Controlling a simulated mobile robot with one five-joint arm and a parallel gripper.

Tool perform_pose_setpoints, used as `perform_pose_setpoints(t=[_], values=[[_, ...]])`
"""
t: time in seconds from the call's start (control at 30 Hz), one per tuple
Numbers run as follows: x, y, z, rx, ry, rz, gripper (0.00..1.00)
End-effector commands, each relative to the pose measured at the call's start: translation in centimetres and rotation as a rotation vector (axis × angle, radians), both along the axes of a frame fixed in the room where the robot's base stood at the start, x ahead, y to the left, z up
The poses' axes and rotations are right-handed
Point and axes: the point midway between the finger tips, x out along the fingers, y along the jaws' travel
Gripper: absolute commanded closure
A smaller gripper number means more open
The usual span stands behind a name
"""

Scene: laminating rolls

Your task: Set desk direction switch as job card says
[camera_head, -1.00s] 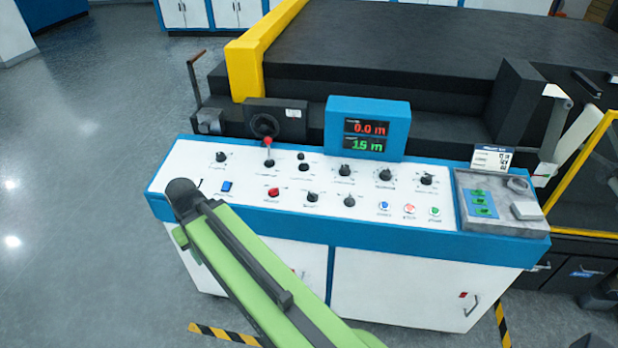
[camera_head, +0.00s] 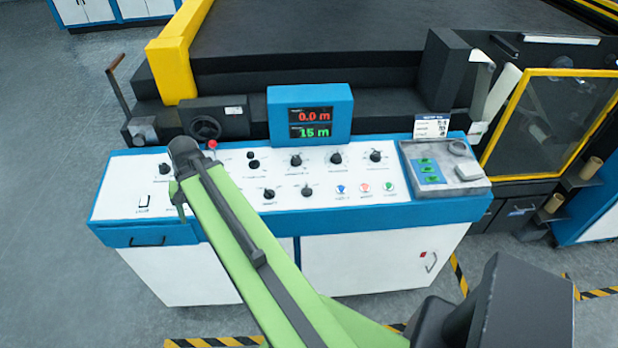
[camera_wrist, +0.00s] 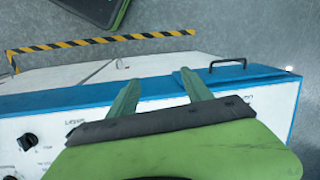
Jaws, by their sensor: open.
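The white desk panel (camera_head: 130,195) with blue edges carries several black knobs, one of them a rotary knob (camera_head: 336,158), and lit buttons. I cannot tell which control is the direction switch; the labels are too small. The job card (camera_head: 431,126) stands at the panel's back right, its text unreadable. My arm crosses the panel's left half and hides part of the controls. My gripper (camera_wrist: 160,90) is open and empty in the wrist view, its two green fingers over the desk's blue front edge (camera_wrist: 70,98). A black knob (camera_wrist: 28,142) lies left of them. The gripper is not clear in the head view.
A blue display (camera_head: 310,115) reads 0.0 m in red above a green figure. A grey tray (camera_head: 445,180) with green pieces sits at the panel's right. A handwheel (camera_head: 205,128) and crank (camera_head: 117,85) stand behind the left end. Striped floor tape (camera_head: 215,341) runs in front.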

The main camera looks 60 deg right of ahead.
Motion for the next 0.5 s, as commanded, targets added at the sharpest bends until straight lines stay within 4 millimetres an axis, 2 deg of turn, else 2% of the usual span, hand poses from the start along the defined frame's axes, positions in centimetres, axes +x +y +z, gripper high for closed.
perform_pose_setpoints(t=[0.03,0.1,0.17,0.2,0.27,0.3,0.4,0.5], values=[[-1.6,-4.3,2.0,0.029,-0.003,-0.165,0.42],[-4.0,-9.5,3.4,0.073,-0.01,-0.395,0.42],[-6.5,-13.8,4.6,0.112,-0.017,-0.589,0.42],[-8.5,-16.5,5.4,0.14,-0.021,-0.718,0.42],[-11.6,-20.4,6.6,0.182,-0.031,-0.909,0.42],[-13.8,-22.7,7.3,0.21,-0.038,-1.03,0.42],[-19.1,-27.3,8.9,0.276,-0.056,-1.294,0.42],[-23.4,-30.3,10.0,0.33,-0.071,-1.487,0.42]])
